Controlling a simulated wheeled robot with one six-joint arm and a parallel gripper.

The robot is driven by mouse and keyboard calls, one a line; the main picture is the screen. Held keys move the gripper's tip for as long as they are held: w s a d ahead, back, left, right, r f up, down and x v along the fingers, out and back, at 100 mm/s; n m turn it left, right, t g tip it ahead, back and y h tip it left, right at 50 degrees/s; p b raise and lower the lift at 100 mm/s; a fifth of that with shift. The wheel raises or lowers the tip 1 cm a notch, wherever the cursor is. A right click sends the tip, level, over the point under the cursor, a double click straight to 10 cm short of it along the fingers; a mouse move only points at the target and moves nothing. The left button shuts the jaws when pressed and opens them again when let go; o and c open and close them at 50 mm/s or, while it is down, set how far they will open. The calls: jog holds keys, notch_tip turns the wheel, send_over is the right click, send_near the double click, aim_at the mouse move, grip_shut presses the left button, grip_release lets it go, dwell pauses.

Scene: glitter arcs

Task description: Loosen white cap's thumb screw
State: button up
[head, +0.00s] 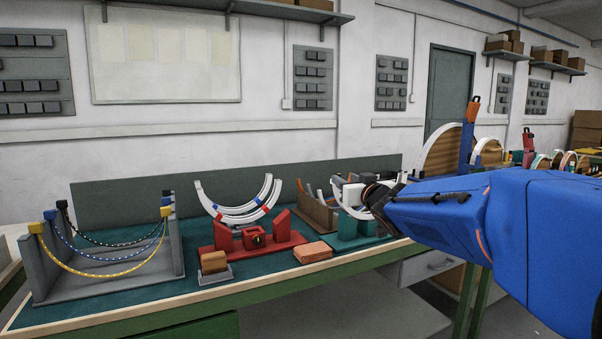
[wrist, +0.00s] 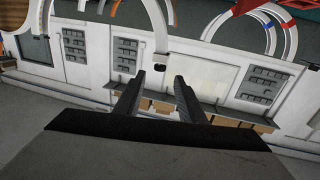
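My gripper (wrist: 159,78) is open and empty in the wrist view, its two dark fingers apart with wall and shelf background between them. In the head view my gripper (head: 372,192) is at the end of my blue arm, in front of the teal stand (head: 358,229) with pale curved parts (head: 349,194). Its fingertips are hard to make out there, and it hides part of that stand.
A grey rack (head: 55,281) with hanging beaded strands stands at the bench's left. A small wooden block (head: 214,262) and an orange block (head: 312,251) lie near the front edge. A brown stand (head: 316,212) is behind. My arm covers the bench's right part.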

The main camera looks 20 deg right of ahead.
jog(key=w+d, duration=0.1)
jog(key=w, duration=1)
jog(key=shift+w+d, duration=0.25)
jog(key=shift+d, duration=0.1)
jog(key=shift+c, duration=0.5)
grip_shut()
